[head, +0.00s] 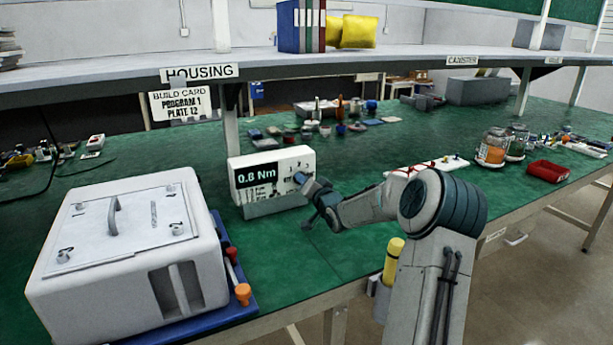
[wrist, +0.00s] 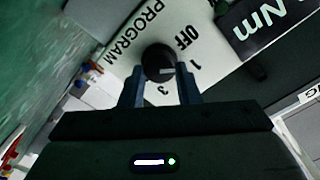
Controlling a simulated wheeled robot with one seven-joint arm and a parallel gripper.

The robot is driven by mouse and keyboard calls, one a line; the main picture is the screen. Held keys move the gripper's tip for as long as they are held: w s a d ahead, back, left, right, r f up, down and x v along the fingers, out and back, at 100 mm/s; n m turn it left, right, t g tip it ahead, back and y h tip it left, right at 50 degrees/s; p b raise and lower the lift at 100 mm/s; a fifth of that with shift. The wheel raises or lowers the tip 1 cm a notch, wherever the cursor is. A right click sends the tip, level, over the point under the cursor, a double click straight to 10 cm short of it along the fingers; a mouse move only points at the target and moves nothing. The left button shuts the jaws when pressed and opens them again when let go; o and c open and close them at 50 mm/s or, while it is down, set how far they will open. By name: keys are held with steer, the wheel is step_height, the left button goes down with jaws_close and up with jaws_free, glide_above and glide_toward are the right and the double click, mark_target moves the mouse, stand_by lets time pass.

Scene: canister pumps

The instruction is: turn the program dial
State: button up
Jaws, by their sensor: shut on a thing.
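The program dial (wrist: 158,63) is a round black knob with a pale pointer mark, on the white face of the controller box (head: 290,165). In the wrist view the labels PROGRAM, OFF, 1 and 3 show around it, and the pointer is toward the 1. My gripper (wrist: 160,88) is shut on the dial, one dark finger on each side of it. In the head view my gripper (head: 307,190) is at the right part of the box face and hides the dial. The box display (head: 256,174) reads 0.8 Nm. The build card (head: 181,104) reads PROGRAM 1, PLATE 12.
A large white housing (head: 130,260) with a handle stands on a blue tray (head: 235,308) at the left front. Jars (head: 492,148) and a red bin (head: 548,171) stand at the right. A shelf (head: 380,60) spans above the green bench. Bench around the box is mostly clear.

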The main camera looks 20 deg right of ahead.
steer(key=shift+f+m+p, duration=0.1)
steer(key=shift+m+p, duration=0.2)
steer(key=shift+m, duration=0.2)
steer(key=o, duration=1)
steer(key=shift+c, duration=0.2)
steer(key=s, duration=0.7)
steer(key=shift+s+d, duration=0.15)
steer(key=shift+s, duration=0.15)
